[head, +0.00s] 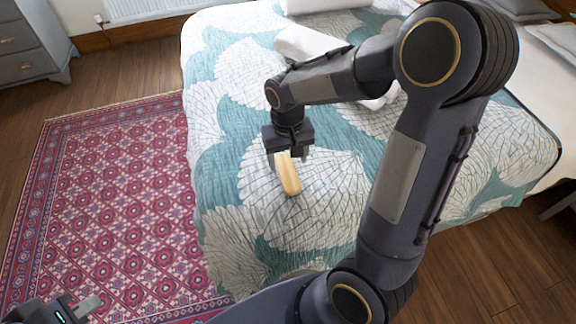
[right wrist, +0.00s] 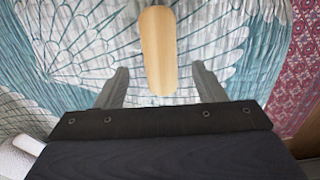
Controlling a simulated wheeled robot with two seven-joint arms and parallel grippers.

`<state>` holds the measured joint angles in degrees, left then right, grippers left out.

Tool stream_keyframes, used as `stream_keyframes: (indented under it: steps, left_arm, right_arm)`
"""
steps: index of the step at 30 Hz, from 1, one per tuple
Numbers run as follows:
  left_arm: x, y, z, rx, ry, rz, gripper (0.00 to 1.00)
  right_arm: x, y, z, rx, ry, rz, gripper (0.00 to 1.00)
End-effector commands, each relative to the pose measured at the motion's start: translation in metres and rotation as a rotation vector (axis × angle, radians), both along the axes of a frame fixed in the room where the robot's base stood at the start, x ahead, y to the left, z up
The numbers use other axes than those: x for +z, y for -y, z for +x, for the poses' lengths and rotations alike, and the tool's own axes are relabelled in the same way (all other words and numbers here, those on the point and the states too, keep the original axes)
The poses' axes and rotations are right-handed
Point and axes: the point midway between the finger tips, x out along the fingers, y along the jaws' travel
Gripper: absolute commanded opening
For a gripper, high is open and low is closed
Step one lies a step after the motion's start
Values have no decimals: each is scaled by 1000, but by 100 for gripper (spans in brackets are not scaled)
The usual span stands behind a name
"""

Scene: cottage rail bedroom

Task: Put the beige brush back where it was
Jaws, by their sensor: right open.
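The beige brush (head: 289,177) lies on the bed's patterned quilt, and its near end points toward the front of the bed. In the right wrist view the brush (right wrist: 158,50) shows as a long, smooth, rounded beige piece. My right gripper (head: 290,156) is above the far end of the brush. Its two fingers (right wrist: 161,88) are spread apart, one on each side of the brush's line, with gaps between. My left gripper (head: 82,308) is at the lower left corner, over the rug, partly cut off by the frame; its jaws cannot be made out.
The bed (head: 225,130) has a teal and white quilt, with a folded white cloth (head: 305,43) behind my right gripper. A red patterned rug (head: 120,190) lies left of the bed. A grey dresser (head: 30,42) stands at the far left.

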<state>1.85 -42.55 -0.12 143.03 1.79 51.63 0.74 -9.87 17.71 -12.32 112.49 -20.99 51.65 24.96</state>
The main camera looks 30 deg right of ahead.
Motion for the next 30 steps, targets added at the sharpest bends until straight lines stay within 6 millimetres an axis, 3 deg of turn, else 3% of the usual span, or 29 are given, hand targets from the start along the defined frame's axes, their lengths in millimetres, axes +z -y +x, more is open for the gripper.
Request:
stream_keyframes:
  steps: [1, 4, 10, 13, 17, 21, 25, 30]
  left_arm:
    - [4, 0, 0, 0, 0, 0, 0]
    - [7, 0, 0, 0, 0, 0, 0]
    - [9, 0, 0, 0, 0, 0, 0]
    - [10, 0, 0, 0, 0, 0, 0]
    - [9, 0, 0, 0, 0, 0, 0]
    - [9, 0, 0, 0, 0, 0, 0]
    - [9, 0, 0, 0, 0, 0, 0]
    - [9, 0, 0, 0, 0, 0, 0]
  right_arm:
    - [14, 0, 1, 0, 5, 1, 63]
    - [31, 0, 1, 0, 4, 1, 63]
    - [50, 0, 0, 0, 4, 3, 63]
    - [60, 1, -10, -2, 27, 34, 63]
    - [83, -1, -45, 4, 111, 128, 63]
    - [105, -11, -95, 28, 251, 233, 63]
    - [113, -24, -132, 53, 378, 286, 63]
    - [112, -36, -159, 76, 487, 306, 63]
